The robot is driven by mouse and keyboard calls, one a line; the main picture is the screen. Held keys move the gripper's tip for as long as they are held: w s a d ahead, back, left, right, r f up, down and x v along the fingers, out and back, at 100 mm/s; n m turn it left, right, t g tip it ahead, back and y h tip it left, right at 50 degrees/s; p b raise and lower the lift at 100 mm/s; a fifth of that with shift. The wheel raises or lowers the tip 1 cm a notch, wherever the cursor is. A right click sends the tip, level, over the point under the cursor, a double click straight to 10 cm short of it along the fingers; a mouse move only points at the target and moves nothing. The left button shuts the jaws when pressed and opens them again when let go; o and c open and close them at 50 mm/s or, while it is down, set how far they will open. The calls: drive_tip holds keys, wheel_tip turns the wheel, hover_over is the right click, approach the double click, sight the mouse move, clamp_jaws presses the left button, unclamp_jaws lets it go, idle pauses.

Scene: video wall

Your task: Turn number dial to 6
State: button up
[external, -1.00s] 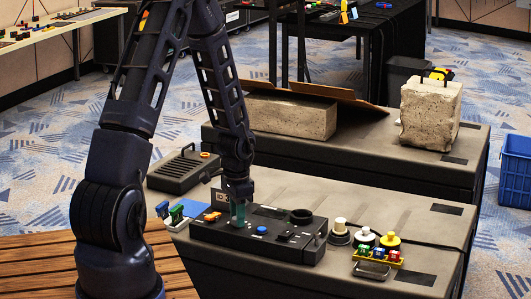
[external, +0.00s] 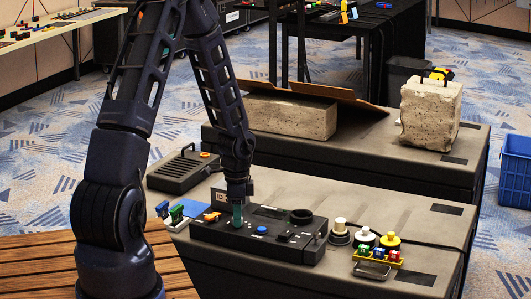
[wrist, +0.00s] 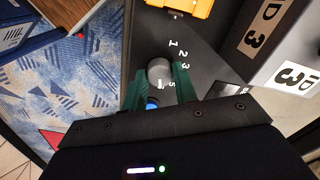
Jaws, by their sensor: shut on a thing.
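Other marks are hidden behind my gripper, and the dial's pointer is too small to read. My gripper (wrist: 160,84) points down at the left end of the box, its green fingers on either side of the dial and shut on it. In the external view the gripper (external: 238,216) hides the dial.
A blue button (external: 262,230) and a dark round socket (external: 301,216) are on the same box. An orange part (external: 212,216) sits close by on the left. Knobs and a yellow rack (external: 378,256) stand to the right. A grey slotted box (external: 184,172) lies behind.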

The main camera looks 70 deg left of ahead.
drive_tip(key=o, duration=1)
drive_tip(key=shift+c, duration=0.2)
wheel_tip(320, 180, up, 11)
drive_tip(key=shift+f, duration=0.1)
